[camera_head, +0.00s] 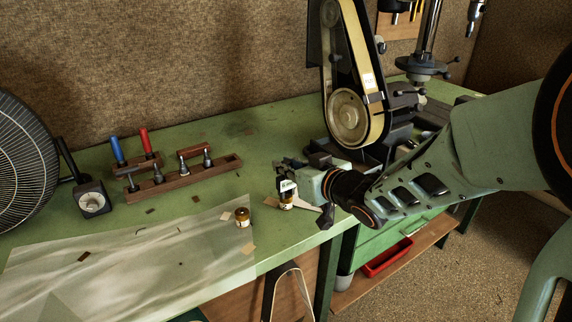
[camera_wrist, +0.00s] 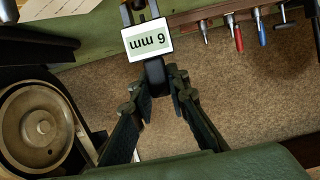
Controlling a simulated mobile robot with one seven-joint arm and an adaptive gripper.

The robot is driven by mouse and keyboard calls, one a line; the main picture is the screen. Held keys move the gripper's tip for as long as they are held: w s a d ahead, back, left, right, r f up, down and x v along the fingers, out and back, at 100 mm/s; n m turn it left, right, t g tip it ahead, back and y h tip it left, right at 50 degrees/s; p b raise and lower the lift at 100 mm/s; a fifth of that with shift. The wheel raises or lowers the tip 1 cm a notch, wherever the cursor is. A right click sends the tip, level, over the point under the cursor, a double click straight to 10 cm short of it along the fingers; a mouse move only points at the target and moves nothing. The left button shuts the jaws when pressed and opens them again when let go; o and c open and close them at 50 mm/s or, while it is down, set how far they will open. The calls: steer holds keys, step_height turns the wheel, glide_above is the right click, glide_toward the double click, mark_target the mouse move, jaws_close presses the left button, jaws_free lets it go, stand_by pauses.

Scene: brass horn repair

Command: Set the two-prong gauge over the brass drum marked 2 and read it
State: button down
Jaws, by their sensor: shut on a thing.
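My gripper (camera_wrist: 156,88) is shut on the dark two-prong gauge (camera_wrist: 155,72). In the head view the gauge (camera_head: 286,186) is at the front right of the green bench, directly above a small brass drum (camera_head: 287,199) with a pale label. They overlap there, so I cannot tell whether the prongs straddle the drum or touch it. A second brass drum (camera_head: 242,217) stands upright at the translucent sheet's right edge, apart from my gripper. I cannot read either drum's number.
A wooden rack (camera_head: 190,176) with several tools stands behind on the bench (camera_head: 262,150). A belt sander (camera_head: 350,105) stands close behind my gripper. A small square-based instrument (camera_head: 93,199) and a fan (camera_head: 22,150) are at left. The translucent sheet (camera_head: 130,255) covers the front left.

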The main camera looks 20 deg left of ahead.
steer(key=shift+r+p, duration=2.1)
steer(key=shift+r, duration=0.4)
